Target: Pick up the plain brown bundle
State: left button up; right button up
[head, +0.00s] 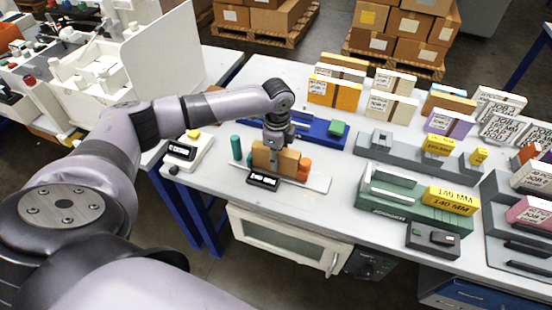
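A plain brown bundle (264,155), with no label that I can see, stands upright on a white strip (318,184) near the middle of the table. A small dark display box (263,181) sits in front of it and hides its lower part. My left arm reaches in from the left, and my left gripper (274,144) points down right at the top of the bundle. The fingertips are small and dark, and overlap the bundle in the picture. I cannot tell whether they are closed on it or only around it. My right gripper is not in view.
A teal cylinder (236,147) stands left of the bundle and an orange piece (305,164) right of it. A blue tray (318,132) lies behind. Labelled bundles (335,93) stand at the back. A green machine (400,200) with yellow blocks is to the right.

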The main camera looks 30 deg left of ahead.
pick_arm(q)
grip_shut()
